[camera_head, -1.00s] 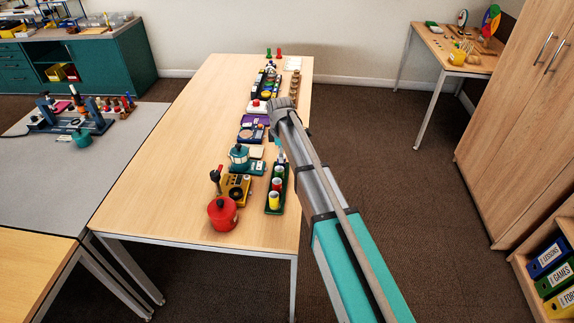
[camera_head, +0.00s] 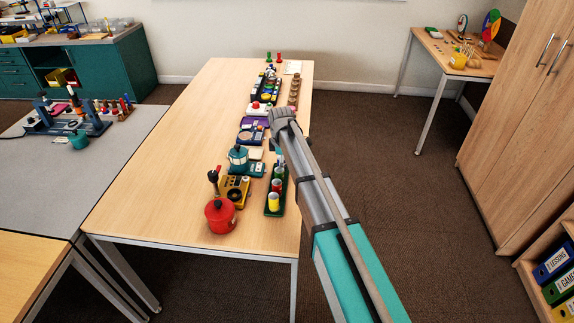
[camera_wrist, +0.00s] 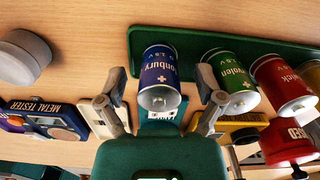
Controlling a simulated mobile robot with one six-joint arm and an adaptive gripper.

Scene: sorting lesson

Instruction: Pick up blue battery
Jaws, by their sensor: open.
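The blue battery (camera_wrist: 160,76) is a small blue cylinder with white lettering and a grey end. In the wrist view it stands on a dark green tray (camera_wrist: 215,48). My gripper (camera_wrist: 160,100) is open, with one finger to each side of the battery and some space between. In the head view my gripper (camera_head: 283,142) is over the table's right part, and the arm hides the blue battery there. A green battery (camera_wrist: 228,78) and a red battery (camera_wrist: 280,84) stand on the same tray, to the right of the blue one. A yellow battery (camera_head: 273,202) is at the tray's near end.
A metal tester (camera_wrist: 45,118) lies to the left in the wrist view, with a grey round object (camera_wrist: 22,58) above it. A red pot (camera_head: 220,214) and a yellow device (camera_head: 235,188) stand left of the tray. The table's left half (camera_head: 165,165) is clear.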

